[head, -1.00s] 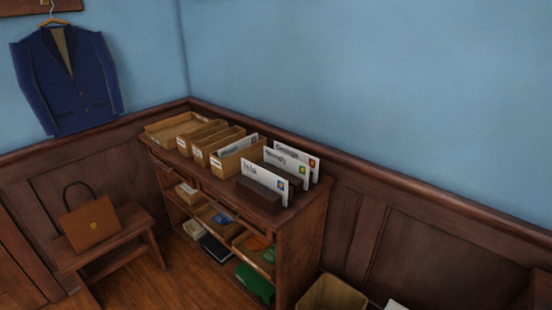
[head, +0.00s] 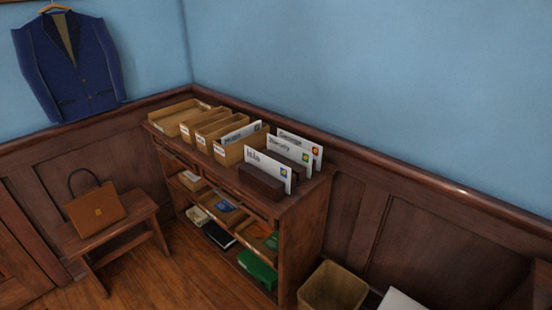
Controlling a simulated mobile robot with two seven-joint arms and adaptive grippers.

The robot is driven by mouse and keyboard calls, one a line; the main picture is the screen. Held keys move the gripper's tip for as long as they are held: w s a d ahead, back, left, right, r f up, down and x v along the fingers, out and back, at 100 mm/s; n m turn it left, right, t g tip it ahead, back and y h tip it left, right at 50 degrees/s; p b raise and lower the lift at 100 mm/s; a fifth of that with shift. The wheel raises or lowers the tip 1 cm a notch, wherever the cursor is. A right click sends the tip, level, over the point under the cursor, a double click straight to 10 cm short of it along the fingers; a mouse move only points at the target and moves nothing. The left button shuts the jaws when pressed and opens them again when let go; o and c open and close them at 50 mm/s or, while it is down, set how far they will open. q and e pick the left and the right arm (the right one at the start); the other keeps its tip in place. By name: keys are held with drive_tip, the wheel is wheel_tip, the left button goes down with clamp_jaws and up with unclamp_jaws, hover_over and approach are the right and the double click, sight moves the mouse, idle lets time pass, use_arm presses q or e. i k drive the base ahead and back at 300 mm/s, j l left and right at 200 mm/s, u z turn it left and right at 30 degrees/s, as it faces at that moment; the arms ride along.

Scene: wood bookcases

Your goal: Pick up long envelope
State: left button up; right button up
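Several white envelopes stand on the wooden bookcase top in the head view. The front one, marked "Isla" (head: 267,169), stands upright in a dark wooden holder (head: 262,184). Behind it stand a second envelope (head: 288,149) and a third one (head: 300,144), each with a coloured stamp. Another white envelope (head: 240,133) sticks up out of the nearest wooden box. I cannot tell which of them is the long envelope. Neither of my grippers is in view.
Wooden boxes (head: 226,151) line the top of the bookcase (head: 306,228). Its lower shelves hold small items and a green thing (head: 257,269). A brown bag (head: 95,209) sits on a bench (head: 128,231) at left. A bin (head: 333,291) stands at right.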

sight(277, 170)
drive_tip(key=i+j+z, duration=0.35)
drive_tip(key=i+j, duration=0.15)
drive_tip(key=i+j+z, duration=0.4)
drive_tip(key=j, duration=0.25)
drive_tip(key=i, duration=0.1)
